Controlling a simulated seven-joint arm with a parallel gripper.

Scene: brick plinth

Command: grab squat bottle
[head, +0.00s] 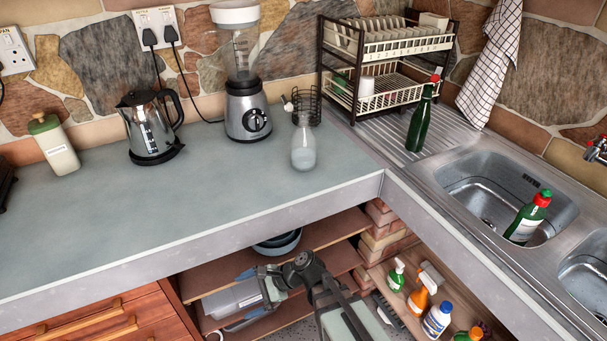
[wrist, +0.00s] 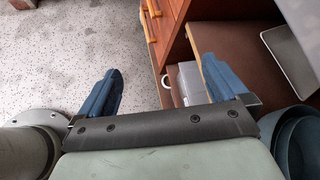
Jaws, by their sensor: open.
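My gripper (head: 243,297) is below the counter's front edge, in front of the open shelves. In the wrist view my gripper (wrist: 161,66) shows two blue fingers spread wide with nothing between them. A squat clear bottle with a pale lower part (head: 303,148) stands upright on the counter, above and behind my gripper. A white bottle with a green cap (head: 55,145) stands at the counter's left. A white bottle with a blue cap (head: 437,319) stands on the low right shelf. I cannot tell for certain which is the squat bottle. None shows in the wrist view.
A kettle (head: 152,127) and blender (head: 246,110) stand at the counter's back. A dish rack (head: 357,85) and green bottle (head: 419,122) are by the sink (head: 470,185). The grey counter (head: 215,190) is clear in front. Drawers (wrist: 165,30) and bowls (wrist: 300,135) are near my gripper.

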